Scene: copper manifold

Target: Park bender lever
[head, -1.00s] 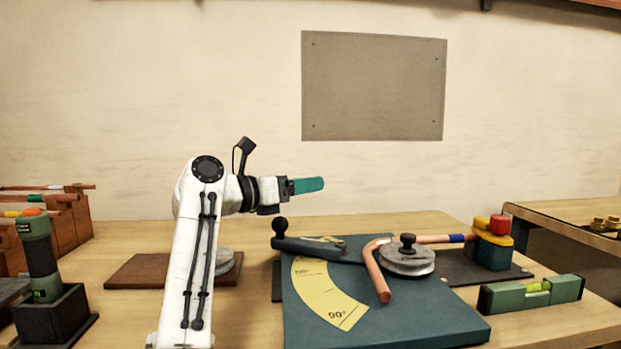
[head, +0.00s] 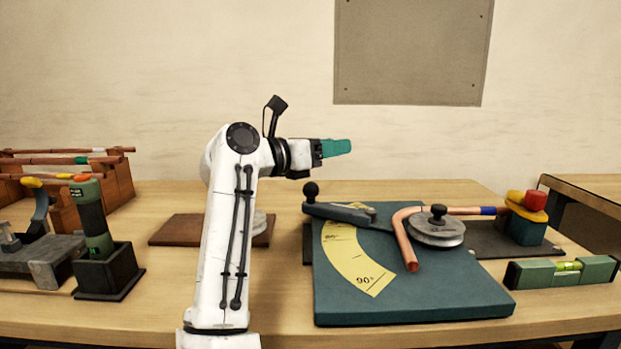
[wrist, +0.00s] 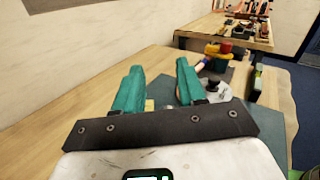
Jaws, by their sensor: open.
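The bender lever (head: 341,212) is a dark arm with a black ball knob at its left end. It lies along the back of the teal bender plate (head: 420,296), near the start of the yellow angle scale (head: 352,260). A bent copper pipe (head: 405,240) wraps beside the grey round former (head: 437,230), which also shows in the wrist view (wrist: 214,90). My gripper (head: 345,147) is above and behind the lever, apart from it, pointing right. In the wrist view its teal fingers (wrist: 158,88) are spread with nothing between them; the lever is not clearly visible there.
A yellow and red clamp (head: 527,206) holds the pipe's far end. A green level (head: 562,271) lies at right. At left are a green tool in a black holder (head: 95,225), a pipe rack (head: 115,187) and a brown board (head: 180,230). The wooden bench front is clear.

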